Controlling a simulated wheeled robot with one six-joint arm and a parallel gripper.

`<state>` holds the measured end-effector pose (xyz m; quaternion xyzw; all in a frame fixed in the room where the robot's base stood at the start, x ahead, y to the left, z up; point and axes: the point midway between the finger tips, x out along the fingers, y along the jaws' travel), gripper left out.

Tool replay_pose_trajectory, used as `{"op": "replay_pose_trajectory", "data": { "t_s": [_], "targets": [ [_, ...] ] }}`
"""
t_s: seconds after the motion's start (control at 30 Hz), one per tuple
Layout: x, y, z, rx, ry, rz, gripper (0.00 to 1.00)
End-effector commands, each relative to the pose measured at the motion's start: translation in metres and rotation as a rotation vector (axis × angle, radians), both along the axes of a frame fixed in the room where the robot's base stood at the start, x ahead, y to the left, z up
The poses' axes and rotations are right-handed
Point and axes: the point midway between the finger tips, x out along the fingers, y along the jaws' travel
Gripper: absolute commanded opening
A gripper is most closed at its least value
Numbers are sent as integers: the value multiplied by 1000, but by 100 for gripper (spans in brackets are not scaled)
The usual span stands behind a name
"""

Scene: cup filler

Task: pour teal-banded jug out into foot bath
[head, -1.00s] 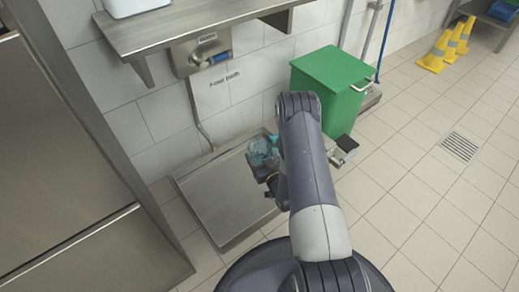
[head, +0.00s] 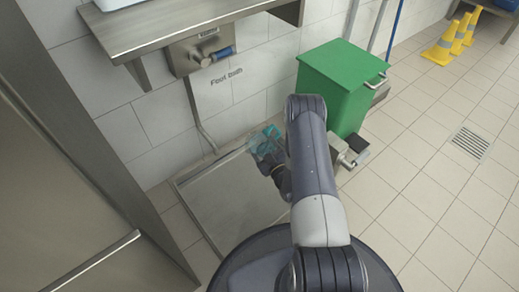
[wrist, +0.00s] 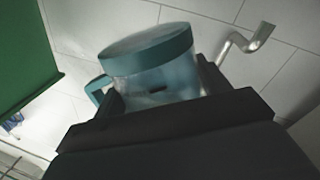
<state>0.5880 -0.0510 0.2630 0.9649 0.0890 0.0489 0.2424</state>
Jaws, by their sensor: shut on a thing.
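The teal-banded jug (head: 265,143) is clear, with a wide teal band and a teal handle. My gripper (wrist: 160,92) is shut on it, with a dark finger on each side of its body. In the wrist view the jug (wrist: 150,52) leans slightly, with its handle to the left. In the head view it is over the back right part of the foot bath (head: 215,205), a shallow steel tray on the floor. The tray surface in view looks bare. My arm hides part of the gripper and the tray's right side. I cannot tell how much liquid is in the jug.
A green bin (head: 340,85) stands right of the tray by the wall. A steel shelf (head: 180,38) and a tap fixture (head: 203,52) are above the tray. A steel cabinet (head: 70,180) stands at left.

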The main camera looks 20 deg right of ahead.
Motion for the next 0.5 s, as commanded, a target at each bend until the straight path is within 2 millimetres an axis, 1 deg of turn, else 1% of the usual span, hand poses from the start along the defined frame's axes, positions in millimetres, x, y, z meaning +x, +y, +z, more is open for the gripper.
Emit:
{"op": "replay_pose_trajectory", "data": {
  "t_s": [0.07,0.5],
  "targets": [
    [2,-7,-1,-87,-37,-3,45],
    [5,-13,-8,-576,-241,-1,45]
  ]
}}
